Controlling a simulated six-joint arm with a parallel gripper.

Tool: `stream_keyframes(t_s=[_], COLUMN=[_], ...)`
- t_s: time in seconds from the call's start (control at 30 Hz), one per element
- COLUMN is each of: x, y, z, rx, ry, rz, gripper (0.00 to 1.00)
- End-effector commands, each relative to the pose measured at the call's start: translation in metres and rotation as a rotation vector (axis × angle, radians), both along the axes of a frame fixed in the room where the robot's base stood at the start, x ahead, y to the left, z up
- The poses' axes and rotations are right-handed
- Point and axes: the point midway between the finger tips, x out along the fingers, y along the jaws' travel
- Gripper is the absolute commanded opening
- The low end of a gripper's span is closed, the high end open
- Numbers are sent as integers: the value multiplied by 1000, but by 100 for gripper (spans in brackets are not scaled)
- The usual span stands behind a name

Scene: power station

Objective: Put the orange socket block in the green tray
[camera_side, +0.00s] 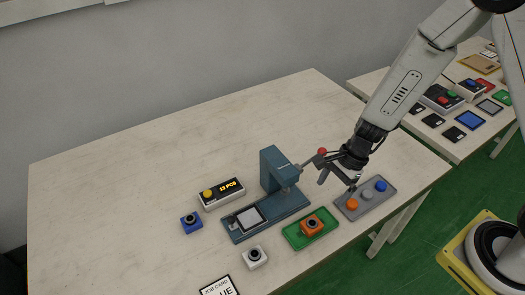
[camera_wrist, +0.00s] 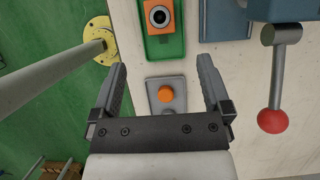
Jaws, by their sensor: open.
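The orange socket block (camera_side: 312,224), with a dark round socket on top, sits in the green tray (camera_side: 291,237) near the front edge of the table. In the wrist view the block (camera_wrist: 159,14) is at the top edge, partly cut off, with the green tray (camera_wrist: 163,49) around it. My gripper (camera_side: 338,181) is open and empty, above the grey plate and to the right of the green tray. In the wrist view my gripper's (camera_wrist: 163,64) two fingers stand apart, and the block lies beyond their tips.
The grey plate (camera_side: 357,212) carries orange, grey and blue knobs. A blue-grey press (camera_side: 277,170) with a red-balled lever (camera_side: 322,151) stands close to my gripper. White (camera_side: 255,258) and blue (camera_side: 190,223) socket blocks and a counter box (camera_side: 221,194) are further left. The table's left is clear.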

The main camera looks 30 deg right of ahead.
Motion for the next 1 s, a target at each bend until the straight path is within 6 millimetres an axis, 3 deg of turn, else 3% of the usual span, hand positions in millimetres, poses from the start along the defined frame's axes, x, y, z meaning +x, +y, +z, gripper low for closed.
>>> stream_keyframes(t_s=[0.57, 0.77, 1.0], x=[-2, -10, -26], y=[-3, -15, -40], z=[7, 30, 69], rx=[-16, -77, -214], ry=[-29, -127, -297], rz=[66, 299, 754], gripper=[99, 99, 99])
